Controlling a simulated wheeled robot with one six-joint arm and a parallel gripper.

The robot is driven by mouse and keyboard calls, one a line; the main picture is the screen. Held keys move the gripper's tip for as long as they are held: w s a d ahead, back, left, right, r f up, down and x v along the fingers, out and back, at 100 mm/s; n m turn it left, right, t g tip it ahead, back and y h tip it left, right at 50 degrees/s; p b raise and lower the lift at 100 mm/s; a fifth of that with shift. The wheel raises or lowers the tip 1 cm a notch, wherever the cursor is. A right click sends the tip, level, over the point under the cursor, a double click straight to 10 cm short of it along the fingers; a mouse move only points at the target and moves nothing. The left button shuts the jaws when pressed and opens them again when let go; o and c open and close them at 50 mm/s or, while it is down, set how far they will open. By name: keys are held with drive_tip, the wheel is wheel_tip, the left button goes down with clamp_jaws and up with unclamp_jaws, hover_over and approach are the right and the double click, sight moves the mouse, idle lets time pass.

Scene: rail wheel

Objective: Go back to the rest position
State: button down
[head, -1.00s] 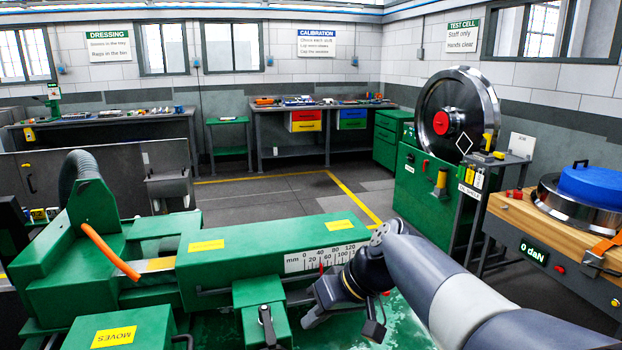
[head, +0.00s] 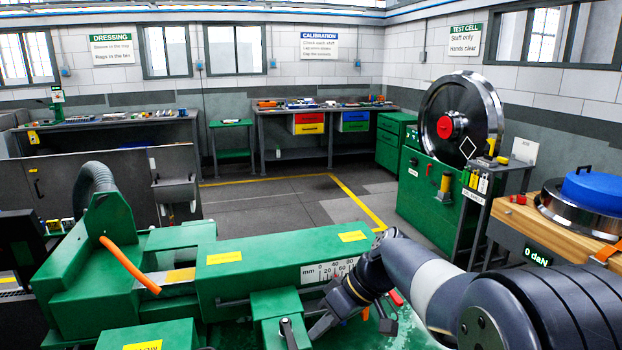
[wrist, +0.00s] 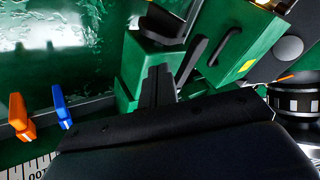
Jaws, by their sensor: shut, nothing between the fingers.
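My arm (head: 430,285) comes in from the lower right of the head view, with its elbow large in the corner. My gripper (head: 322,328) points down beside the green machine (head: 280,262), close to its clamp block and dark lever (head: 288,332). In the wrist view my gripper (wrist: 158,84) shows two dark fingers together, with nothing between them. Behind the fingers is a green block (wrist: 150,55) with a dark lever; I cannot tell whether the fingertips touch it.
A millimetre scale (head: 318,273) runs along the machine. Orange (wrist: 20,118) and blue (wrist: 62,106) tabs stand near it in the wrist view. A wooden bench (head: 535,228) with a blue-topped disc (head: 594,190) is at the right. The floor (head: 270,205) behind the machine is clear.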

drive_tip(key=w+d+r+b, duration=0.1)
drive_tip(key=w+d+r, duration=0.3)
drive_tip(key=d+r, duration=0.45)
drive_tip(key=shift+m+h, duration=0.6)
drive_tip(key=s+p, duration=0.1)
drive_tip(key=s, duration=0.3)
drive_tip(key=shift+s+f, duration=0.1)
drive_tip(key=shift+s, duration=0.3)
drive_tip(key=shift+f, duration=0.1)
